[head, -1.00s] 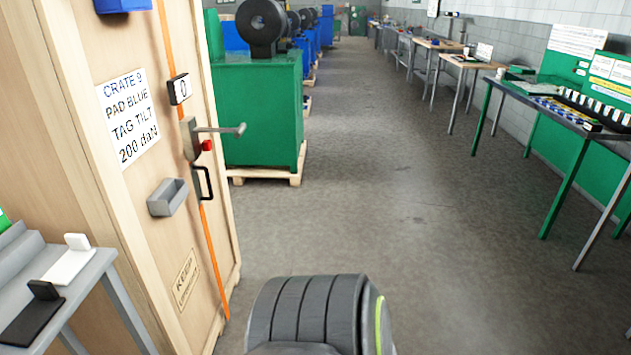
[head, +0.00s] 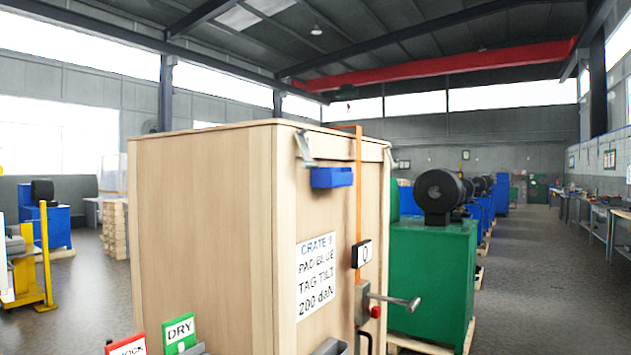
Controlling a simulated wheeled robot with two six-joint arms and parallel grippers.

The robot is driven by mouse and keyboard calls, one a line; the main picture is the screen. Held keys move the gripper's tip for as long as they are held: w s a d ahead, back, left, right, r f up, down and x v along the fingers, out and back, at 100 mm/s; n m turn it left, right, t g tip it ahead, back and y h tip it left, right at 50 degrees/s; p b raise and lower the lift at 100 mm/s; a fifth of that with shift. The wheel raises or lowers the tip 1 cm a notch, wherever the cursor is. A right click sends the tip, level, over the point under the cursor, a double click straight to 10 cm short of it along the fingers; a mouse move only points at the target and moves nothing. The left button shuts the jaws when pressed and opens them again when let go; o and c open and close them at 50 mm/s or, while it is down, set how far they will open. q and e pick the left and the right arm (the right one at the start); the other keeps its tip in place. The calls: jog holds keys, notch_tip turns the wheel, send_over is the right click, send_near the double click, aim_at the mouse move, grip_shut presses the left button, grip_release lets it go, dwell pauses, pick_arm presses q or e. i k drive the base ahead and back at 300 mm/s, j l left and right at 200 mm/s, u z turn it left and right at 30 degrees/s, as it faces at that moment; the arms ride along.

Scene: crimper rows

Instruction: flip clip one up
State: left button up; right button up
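A tall wooden crate (head: 205,230) stands in front of me. A metal clip (head: 304,148) is at its top front corner, above a blue pad (head: 331,177), and hangs angled downward. A second metal clip (head: 393,160) shows at the top right edge. I see no number on either clip, so I cannot tell which is clip one. An orange strap (head: 358,205) runs over the top and down the front to a grey tensioner (head: 362,303) with a lever (head: 400,301) and a red button (head: 375,312). Neither of my grippers is in view.
A crate label (head: 316,272) reads CRATE 9, PAD BLUE, TAG TILT, 200 daN. A small tag showing 0 (head: 363,253) sits by the strap. A green DRY sign (head: 180,334) stands at the lower left. A green machine (head: 432,275) stands right behind; the aisle (head: 535,270) is clear.

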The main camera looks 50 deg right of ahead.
aim_at(308, 163)
jog(key=z, duration=1.65)
